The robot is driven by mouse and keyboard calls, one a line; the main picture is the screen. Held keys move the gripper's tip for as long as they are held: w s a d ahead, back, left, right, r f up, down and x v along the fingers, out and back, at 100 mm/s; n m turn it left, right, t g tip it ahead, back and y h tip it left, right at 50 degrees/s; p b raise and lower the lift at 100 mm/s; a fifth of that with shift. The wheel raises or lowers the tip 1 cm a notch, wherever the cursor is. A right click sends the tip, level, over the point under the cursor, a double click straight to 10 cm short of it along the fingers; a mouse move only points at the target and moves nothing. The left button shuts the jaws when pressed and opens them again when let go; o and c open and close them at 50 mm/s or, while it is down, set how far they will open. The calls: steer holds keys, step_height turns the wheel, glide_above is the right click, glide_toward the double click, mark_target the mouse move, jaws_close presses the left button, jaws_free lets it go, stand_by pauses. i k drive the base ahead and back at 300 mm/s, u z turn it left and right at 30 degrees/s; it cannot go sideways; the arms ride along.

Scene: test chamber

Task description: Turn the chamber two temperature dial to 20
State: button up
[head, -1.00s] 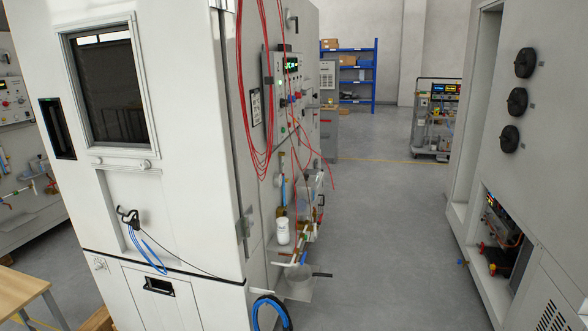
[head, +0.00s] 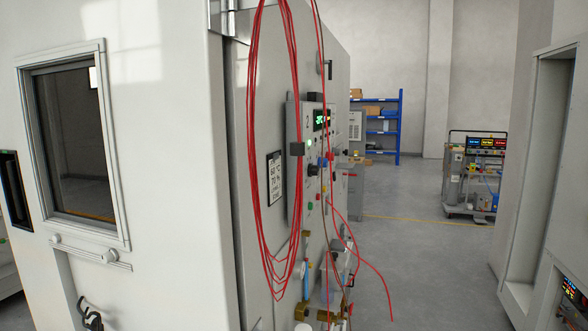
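The control panel (head: 308,180) is on the side wall of the large white chamber (head: 165,150), seen at a steep angle. A "2" shows near its top left, beside a lit green display (head: 321,120) whose reading I cannot make out. A dark block-like knob (head: 297,148), a blue knob (head: 322,162) and smaller controls stand out below the display. I cannot tell which one is the temperature dial or where it points. My gripper is not in view.
Red cables (head: 252,165) hang in loops in front of the chamber's side, and loose strands cross the panel. Pipes and valves (head: 330,310) stick out below. The grey aisle floor (head: 420,270) is clear. A cart (head: 475,175) and blue shelf (head: 398,125) stand behind; another cabinet (head: 545,170) is at right.

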mark_target(314, 170)
steer(key=z, duration=0.15)
steer(key=i, duration=0.45)
steer(key=z, duration=0.6)
steer(key=i, duration=2.15)
steer(key=u, duration=0.4)
